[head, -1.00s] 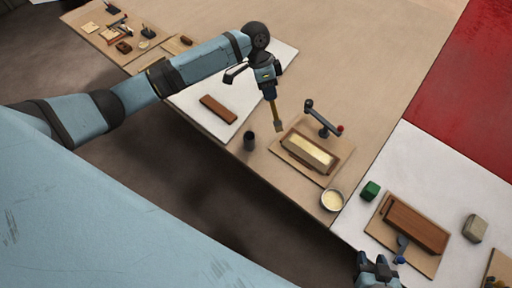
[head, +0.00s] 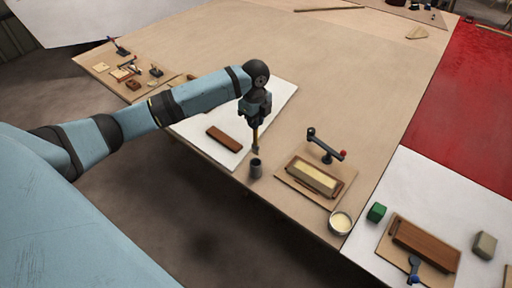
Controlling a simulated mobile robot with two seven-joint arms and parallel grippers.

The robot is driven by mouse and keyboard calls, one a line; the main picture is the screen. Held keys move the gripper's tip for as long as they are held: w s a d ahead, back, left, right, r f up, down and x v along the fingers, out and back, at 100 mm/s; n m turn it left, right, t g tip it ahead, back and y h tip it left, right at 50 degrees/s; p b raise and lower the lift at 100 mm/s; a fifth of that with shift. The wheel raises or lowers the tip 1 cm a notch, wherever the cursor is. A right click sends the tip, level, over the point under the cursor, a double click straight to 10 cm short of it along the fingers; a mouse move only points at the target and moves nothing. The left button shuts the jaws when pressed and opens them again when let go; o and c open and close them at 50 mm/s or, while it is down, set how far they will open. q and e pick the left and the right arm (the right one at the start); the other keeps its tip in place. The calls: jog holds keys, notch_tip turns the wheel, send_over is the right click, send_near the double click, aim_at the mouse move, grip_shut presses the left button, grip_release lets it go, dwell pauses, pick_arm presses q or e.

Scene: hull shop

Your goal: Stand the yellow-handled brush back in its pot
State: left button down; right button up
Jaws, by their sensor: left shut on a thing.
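My left gripper (head: 255,120) is shut on the yellow-handled brush (head: 255,137), which hangs upright with its bristle end down. The dark grey pot (head: 256,170) stands near the front edge of the table, directly below the brush in the head view. The brush's lower end shows just above the pot's rim; I cannot tell whether it is over the opening or behind it. My right gripper is not in view.
A white sheet (head: 205,145) with a brown block (head: 224,139) lies behind the pot. To the right are a wooden board (head: 290,183) with a cream block, a black lever tool (head: 326,146) and a bowl (head: 340,222).

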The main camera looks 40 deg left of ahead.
aim_at(255, 145)
pick_arm(q)
notch_tip(255, 145, down, 7)
jog(key=shift+f, duration=0.15)
jog(key=shift+f+p, duration=0.4)
jog(key=shift+f, duration=1.7)
jog(key=c, duration=1.2)
grip_release()
jog(key=shift+f, duration=0.15)
jog(key=shift+o, duration=0.2)
